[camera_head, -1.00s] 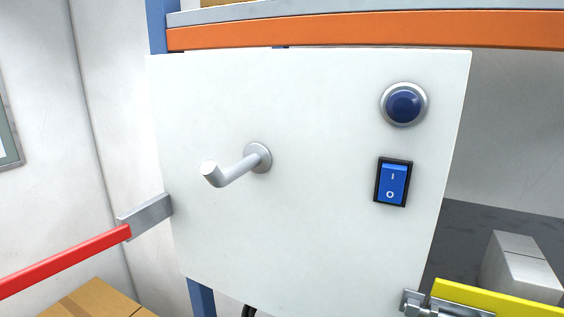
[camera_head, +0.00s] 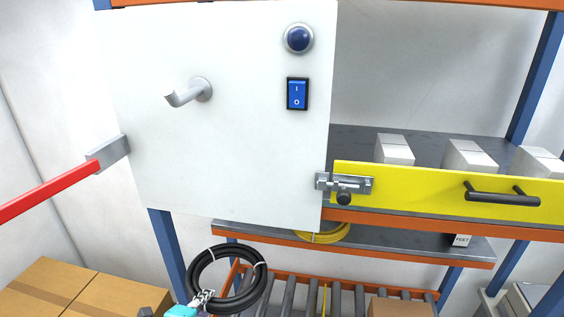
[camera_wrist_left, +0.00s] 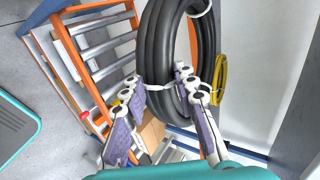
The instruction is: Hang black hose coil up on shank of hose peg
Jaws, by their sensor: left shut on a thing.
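The hose peg (camera_head: 188,93) is a grey bent peg with a round base, fixed to the white panel (camera_head: 235,150) at its upper left; its shank is bare. The black hose coil (camera_head: 259,292) is a ring bound with white ties, low in the head view, below the panel and apart from the peg. My left gripper (camera_head: 205,297) is at the coil's lower left side. In the left wrist view the fingers of my left gripper (camera_wrist_left: 160,85) are closed around the coil (camera_wrist_left: 153,40), which hangs upright between them. My right gripper is out of view.
A blue button (camera_head: 299,39) and a blue rocker switch (camera_head: 297,94) are right of the peg. A red bar (camera_head: 50,191) reaches the panel's left edge. A yellow bar with a latch (camera_head: 420,188) is at right. A roller conveyor (camera_head: 345,301) and cardboard boxes (camera_head: 60,290) lie below.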

